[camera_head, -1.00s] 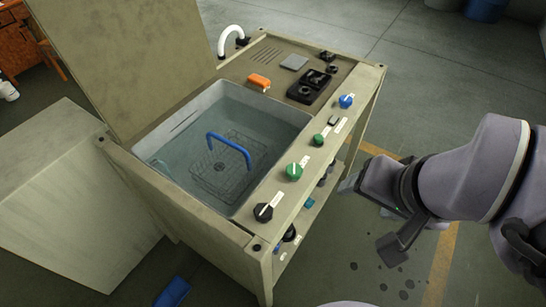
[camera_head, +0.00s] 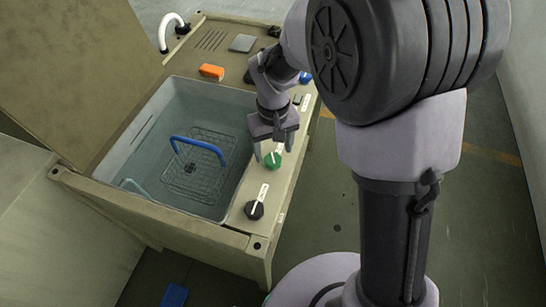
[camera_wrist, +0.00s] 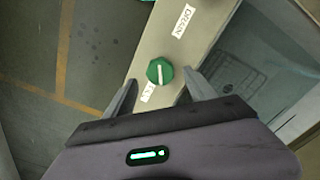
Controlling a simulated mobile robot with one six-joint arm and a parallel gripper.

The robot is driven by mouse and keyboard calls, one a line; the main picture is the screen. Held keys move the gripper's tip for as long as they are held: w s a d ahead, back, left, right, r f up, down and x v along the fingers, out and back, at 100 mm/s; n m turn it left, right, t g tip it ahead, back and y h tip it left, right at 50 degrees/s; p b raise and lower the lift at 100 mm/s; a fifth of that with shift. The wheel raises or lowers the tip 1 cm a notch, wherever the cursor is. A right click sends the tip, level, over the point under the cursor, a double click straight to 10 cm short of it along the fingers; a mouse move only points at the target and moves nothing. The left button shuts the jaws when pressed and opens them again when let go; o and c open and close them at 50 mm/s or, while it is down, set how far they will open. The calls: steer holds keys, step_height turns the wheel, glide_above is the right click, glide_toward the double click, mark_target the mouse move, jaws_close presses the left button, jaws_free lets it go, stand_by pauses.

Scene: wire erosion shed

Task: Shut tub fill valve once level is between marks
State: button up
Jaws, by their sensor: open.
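The tub (camera_head: 112,165) is set into the bench and holds clear water. I cannot make out level marks on its walls. A green knob (camera_head: 272,160) with a white pointer line sits on the panel strip right of the tub. It shows in the wrist view (camera_wrist: 159,72) beside a small label (camera_wrist: 147,92) that seems to read FILL. My gripper (camera_head: 272,148) is open, pointing down just above this knob. In the wrist view its two fingers (camera_wrist: 160,92) stand on either side of the knob, apart from it. Another label (camera_wrist: 183,20) reads DRAIN.
A black knob (camera_head: 254,210) is nearer on the same strip. A blue knob (camera_head: 305,77) is farther back, partly behind my arm. A blue-handled basket (camera_head: 192,180) stands in the water. An orange block (camera_head: 211,71) lies by the tub's far edge. The raised lid (camera_head: 75,70) is left.

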mark_target(273, 159)
step_height(273, 159, down, 4)
steer(key=shift+r+b, duration=0.2)
steer(key=shift+b, duration=0.2)
steer(key=c, duration=1.4)
steer(key=shift+m+b, duration=0.35)
steer(key=shift+m, duration=2.55)
